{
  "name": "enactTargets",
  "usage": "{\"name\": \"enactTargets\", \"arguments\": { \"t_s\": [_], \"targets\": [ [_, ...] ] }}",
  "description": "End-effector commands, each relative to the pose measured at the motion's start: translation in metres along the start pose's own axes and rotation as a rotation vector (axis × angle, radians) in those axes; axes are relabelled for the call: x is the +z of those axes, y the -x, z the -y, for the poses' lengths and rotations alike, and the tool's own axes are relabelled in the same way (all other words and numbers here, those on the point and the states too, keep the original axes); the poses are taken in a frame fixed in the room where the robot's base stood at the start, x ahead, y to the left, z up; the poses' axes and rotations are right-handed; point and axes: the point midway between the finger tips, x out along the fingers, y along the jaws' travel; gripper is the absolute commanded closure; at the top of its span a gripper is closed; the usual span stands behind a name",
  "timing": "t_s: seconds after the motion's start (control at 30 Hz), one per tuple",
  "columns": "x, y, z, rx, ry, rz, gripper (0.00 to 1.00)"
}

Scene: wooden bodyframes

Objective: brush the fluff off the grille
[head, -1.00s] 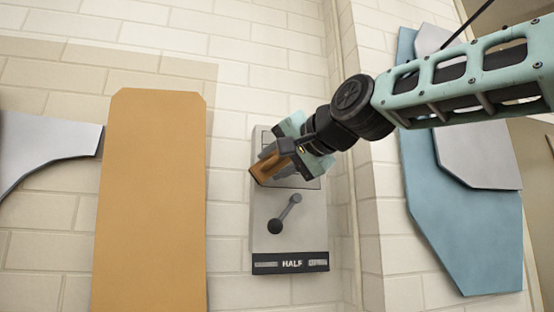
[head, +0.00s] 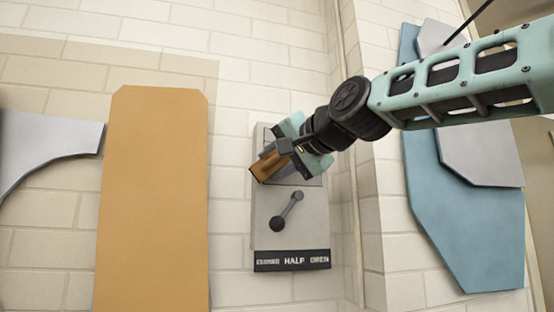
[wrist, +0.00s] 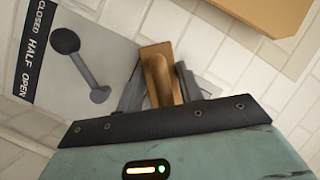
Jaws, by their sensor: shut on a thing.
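My gripper (head: 284,150) is shut on a brown wooden brush (head: 266,168) in front of the upper part of a grey wall panel (head: 262,212). In the wrist view the brush (wrist: 158,72) stands between the two dark fingers. The grille seems to be in the upper part of the panel, where a dark outlined square partly shows behind my gripper. Its face is mostly hidden by the gripper and brush. No fluff can be made out. I cannot tell whether the brush touches the panel.
A lever with a dark knob (head: 277,223) sits below on the panel, pointing down-left, above a black label strip (head: 292,261) reading CLOSED, HALF, OPEN. An orange board (head: 152,200) stands left. Blue (head: 465,220) and grey boards hang right, beyond a wall corner.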

Motion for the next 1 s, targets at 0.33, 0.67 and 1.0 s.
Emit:
{"name": "enactTargets", "arguments": {
  "t_s": [0.33,0.67,1.0],
  "targets": [
    [-0.003,-0.006,0.000,-0.001,0.000,-0.001,0.82],
    [-0.007,-0.006,-0.007,-0.001,-0.001,-0.004,0.82],
    [-0.026,0.006,-0.025,0.000,-0.001,-0.003,0.82]
  ]
}}
